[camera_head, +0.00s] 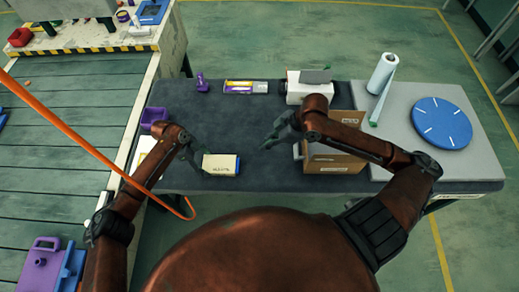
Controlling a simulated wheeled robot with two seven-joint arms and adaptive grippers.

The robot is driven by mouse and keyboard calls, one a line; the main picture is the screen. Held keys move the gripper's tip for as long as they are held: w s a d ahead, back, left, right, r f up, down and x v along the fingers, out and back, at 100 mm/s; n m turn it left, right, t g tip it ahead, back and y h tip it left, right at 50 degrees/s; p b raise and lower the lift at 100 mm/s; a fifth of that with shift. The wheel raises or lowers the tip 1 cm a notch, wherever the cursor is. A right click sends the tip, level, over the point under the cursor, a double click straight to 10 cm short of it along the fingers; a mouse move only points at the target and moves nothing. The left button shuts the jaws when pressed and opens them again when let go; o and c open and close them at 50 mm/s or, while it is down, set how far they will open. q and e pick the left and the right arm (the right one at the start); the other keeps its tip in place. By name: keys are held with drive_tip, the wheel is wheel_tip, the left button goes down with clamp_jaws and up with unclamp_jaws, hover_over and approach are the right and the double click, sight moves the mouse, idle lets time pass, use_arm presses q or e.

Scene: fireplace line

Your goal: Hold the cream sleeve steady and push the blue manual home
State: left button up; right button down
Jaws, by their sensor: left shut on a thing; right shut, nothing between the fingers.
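The cream sleeve (219,163) lies flat on the dark mat, left of the table's middle, with small print on its near side. A narrow blue strip, the blue manual (239,166), shows at the sleeve's right end; the rest of it is hidden inside. My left gripper (200,167) is shut on the sleeve at its left end. My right gripper (267,147) is shut and empty, to the right of the sleeve and a little further back, apart from the blue strip.
A cardboard box (335,160) stands right of my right gripper, under that forearm. A white machine (305,88), a purple and yellow pack (246,87) and a blue disc (441,123) are further off. An orange cable (95,150) crosses at left.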

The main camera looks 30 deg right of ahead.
idle(0.3)
use_arm(q)
drive_tip(key=o, duration=1.3)
drive_tip(key=shift+o, duration=0.2)
drive_tip(key=v, duration=1.2)
